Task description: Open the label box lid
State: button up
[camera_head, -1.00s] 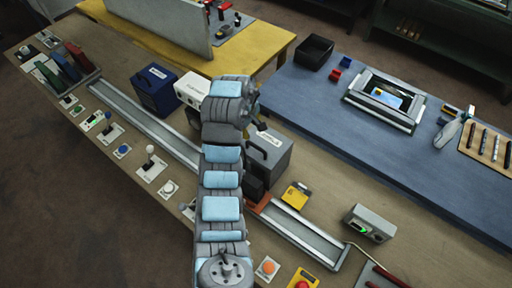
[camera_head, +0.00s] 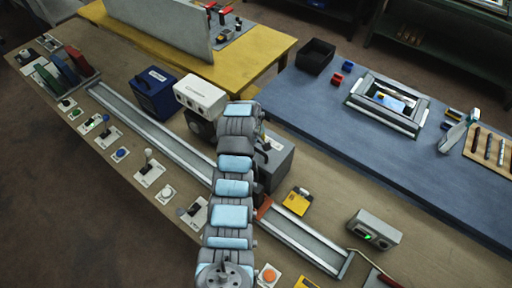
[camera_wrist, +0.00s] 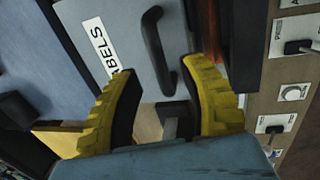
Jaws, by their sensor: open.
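The label box (camera_head: 281,164) is a grey box on the wooden bench in the head view, partly hidden behind my arm. In the wrist view the grey box face (camera_wrist: 127,18) carries a white "LABELS" tag (camera_wrist: 100,48) and a black bar handle (camera_wrist: 155,50). The lid looks shut. My gripper (camera_wrist: 160,70) is open, its two yellow-ridged fingers spread on either side of the handle's lower end. I cannot tell whether either finger touches the handle. In the head view my arm hides most of the gripper.
A white box (camera_head: 201,96) and a blue box (camera_head: 154,94) stand left of the label box. A metal rail (camera_head: 150,130) runs along the bench. A yellow block (camera_head: 298,202) and a grey device (camera_head: 375,231) lie to the right. Several buttons and switches line the front edge.

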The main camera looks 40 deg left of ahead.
jog(key=shift+w+f, duration=0.25)
jog(key=shift+f, duration=1)
jog(key=shift+c, duration=0.2)
grip_shut()
